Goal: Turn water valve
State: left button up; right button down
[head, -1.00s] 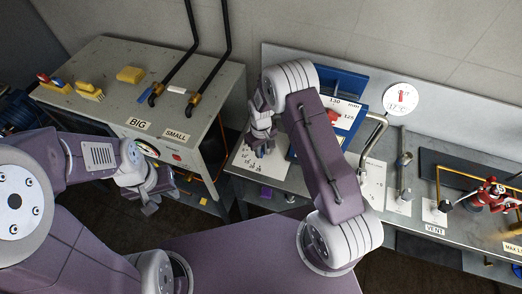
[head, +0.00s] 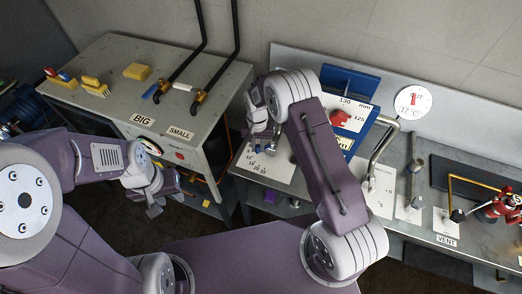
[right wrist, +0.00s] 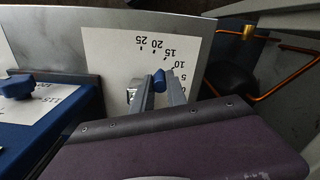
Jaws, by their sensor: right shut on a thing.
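A white dial plate (head: 282,172) numbered up to 25 lies on the bench top; the right wrist view shows its scale upside down (right wrist: 152,48). A blue valve handle tip (right wrist: 159,80) stands over this plate, near the 10 mark. My right gripper (head: 262,138) is over the plate, and in the right wrist view its two fingers (right wrist: 158,92) are shut on the blue handle. The valve's body is mostly hidden behind the fingers and my arm. My left gripper (head: 163,197) hangs empty in front of the grey cabinet, its fingers apart.
The grey cabinet (head: 110,85) at left carries yellow brushes, a yellow sponge (head: 137,71) and two black pipes. A blue unit (head: 350,85) with a red knob stands right of my right gripper. A bent steel pipe (head: 380,145) and a red valve (head: 500,208) stand farther right.

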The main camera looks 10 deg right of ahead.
jog(key=shift+w+a+m+b, duration=0.2)
jog(key=shift+w+m+b, duration=0.3)
jog(key=shift+w+m, duration=0.75)
jog(key=shift+s+r+m, duration=0.1)
jog(key=shift+s+m, duration=0.05)
jog(key=shift+m, duration=0.2)
jog(key=c, duration=1.3)
grip_release()
jog(key=shift+s, duration=0.1)
notch_tip(320, 180, up, 9)
jog(key=shift+b, duration=1.05)
